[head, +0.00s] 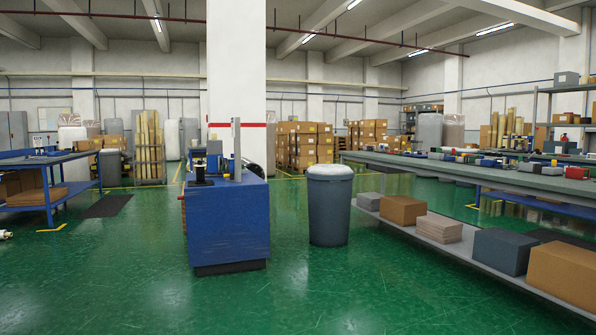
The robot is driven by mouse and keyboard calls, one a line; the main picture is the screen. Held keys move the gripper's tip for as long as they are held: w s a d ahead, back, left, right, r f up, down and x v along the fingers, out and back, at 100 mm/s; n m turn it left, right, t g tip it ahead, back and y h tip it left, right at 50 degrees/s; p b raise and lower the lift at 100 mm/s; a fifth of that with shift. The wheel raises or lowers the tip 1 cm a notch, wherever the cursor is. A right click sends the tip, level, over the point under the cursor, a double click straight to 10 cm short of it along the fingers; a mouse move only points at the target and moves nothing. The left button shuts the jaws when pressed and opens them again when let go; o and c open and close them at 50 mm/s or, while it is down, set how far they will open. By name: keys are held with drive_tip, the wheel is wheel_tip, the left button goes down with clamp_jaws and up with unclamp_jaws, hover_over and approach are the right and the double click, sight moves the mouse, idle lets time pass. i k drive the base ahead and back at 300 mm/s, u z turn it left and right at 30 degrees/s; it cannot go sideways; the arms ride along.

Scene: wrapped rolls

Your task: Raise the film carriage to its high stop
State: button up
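A blue machine cabinet (228,225) stands on the green floor left of the middle, in front of a white pillar. An upright grey mast (236,148) rises from its top. A dark spool-like part (200,170) stands at the left of its top, and a dark rounded part shows at the right. I cannot make out which part is the film carriage, nor its height on the mast. My gripper does not show clearly in the head view.
A grey bin (330,205) stands right of the cabinet. A long workbench (480,175) with a lower shelf of boxes runs along the right. A blue table (45,185) stands at the left. A small pale object (5,235) is cut off at the left edge. The front floor is clear.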

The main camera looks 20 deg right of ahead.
sight(230, 174)
drive_tip(key=z, duration=0.35)
drive_tip(key=i, duration=1.05)
drive_tip(key=z, duration=0.55)
drive_tip(key=i, duration=2.15)
drive_tip(key=u, duration=0.2)
drive_tip(key=i, duration=1.95)
drive_tip(key=u, duration=1.05)
drive_tip(key=i, duration=0.95)
drive_tip(key=u, duration=2.95)
drive_tip(key=i, duration=0.45)
drive_tip(key=u, duration=0.1)
